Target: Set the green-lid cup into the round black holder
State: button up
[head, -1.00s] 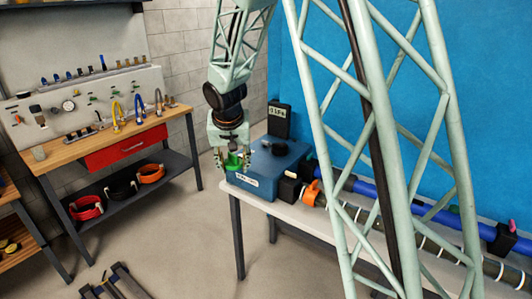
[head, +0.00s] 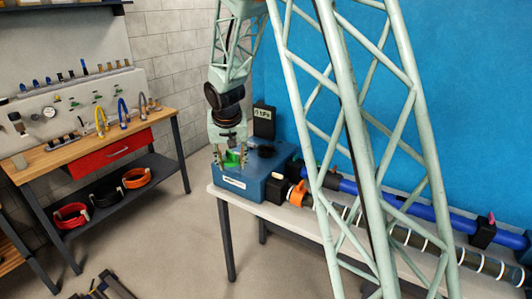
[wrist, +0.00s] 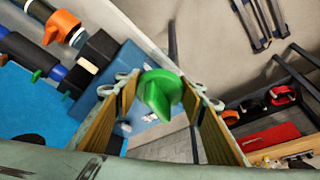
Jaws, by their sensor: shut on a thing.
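My gripper (head: 231,160) is shut on the green-lid cup (head: 232,157). It hangs over the front left part of the blue box (head: 245,187) on the bench. In the wrist view the green lid (wrist: 160,92) with its raised ridge sits between the two finger pads of my gripper (wrist: 163,108); the cup's body is hidden under the lid. A round black piece, seemingly the holder (head: 266,151), is on top of the blue box, just right of my gripper. I cannot tell whether the cup touches the box.
A black gauge box (head: 264,120) stands behind the blue box. An orange clamp (head: 297,193) and a blue pipe (head: 400,208) run right along the white bench (head: 275,212). A wooden workbench (head: 85,142) with a red drawer stands at left. Open floor lies between.

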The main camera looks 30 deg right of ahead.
jog(key=w+d+p, duration=0.2)
jog(key=d, duration=0.9)
jog(key=w+d+m+p, duration=0.1)
jog(key=w+d+p, duration=0.1)
jog(key=d, duration=0.9)
jog(key=shift+w+d+f+p, duration=0.3)
jog(key=shift+d+p, duration=0.05)
jog(key=shift+d, duration=0.05)
jog(key=shift+w, duration=0.1)
jog(key=w+d+f+p, duration=0.1)
jog(key=w, duration=1.4)
jog(key=shift+f, duration=0.2)
jog(key=shift+w+d, duration=0.1)
jog(key=shift+w, duration=0.05)
jog(key=shift+w+f, duration=0.2)
jog(key=shift+f, duration=1.6)
jog(key=shift+f, duration=0.35)
jog(key=o, duration=0.9)
